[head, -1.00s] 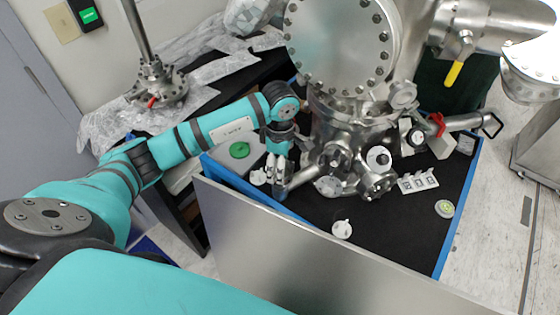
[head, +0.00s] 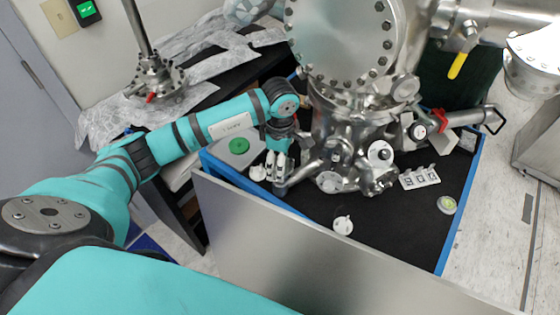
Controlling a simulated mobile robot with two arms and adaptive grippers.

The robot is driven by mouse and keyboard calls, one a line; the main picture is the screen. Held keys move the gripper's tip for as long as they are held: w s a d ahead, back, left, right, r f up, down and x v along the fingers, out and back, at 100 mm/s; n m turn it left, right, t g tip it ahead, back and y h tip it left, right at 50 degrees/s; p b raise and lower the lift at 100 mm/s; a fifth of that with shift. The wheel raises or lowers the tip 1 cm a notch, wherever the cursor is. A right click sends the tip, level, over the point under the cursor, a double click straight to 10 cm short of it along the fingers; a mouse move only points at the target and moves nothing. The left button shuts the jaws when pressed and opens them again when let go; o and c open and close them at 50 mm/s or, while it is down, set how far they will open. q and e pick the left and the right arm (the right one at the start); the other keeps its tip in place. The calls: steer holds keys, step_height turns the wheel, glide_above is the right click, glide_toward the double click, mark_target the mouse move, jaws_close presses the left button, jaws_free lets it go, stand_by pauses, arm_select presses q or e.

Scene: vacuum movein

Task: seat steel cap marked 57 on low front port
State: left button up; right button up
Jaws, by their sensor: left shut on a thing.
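My left gripper (head: 276,168) points down at the left side of the steel chamber (head: 345,130). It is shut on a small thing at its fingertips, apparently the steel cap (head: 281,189). The fingers hide most of it, and no number is legible. A slanted steel port tube (head: 303,176) runs from the chamber's lower front to the fingertips. I cannot tell whether cap and port touch. Other low ports with a grey disc (head: 329,182) and a white disc (head: 380,154) face forward. My right gripper is not in view.
A white cap (head: 343,225) stands on the black mat. A white labelled rack (head: 419,178) and a round green-white item (head: 447,205) lie at right. Another white piece (head: 258,173) is left of the gripper. A metal panel (head: 270,245) borders the front.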

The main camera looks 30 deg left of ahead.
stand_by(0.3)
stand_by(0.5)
arm_select(q)
steer(key=shift+b, duration=0.3)
stand_by(0.3)
steer(key=shift+f+b, duration=0.4)
steer(key=shift+f, duration=0.05)
stand_by(0.3)
stand_by(0.3)
steer(key=o, duration=1.4)
steer(key=shift+f, duration=0.1)
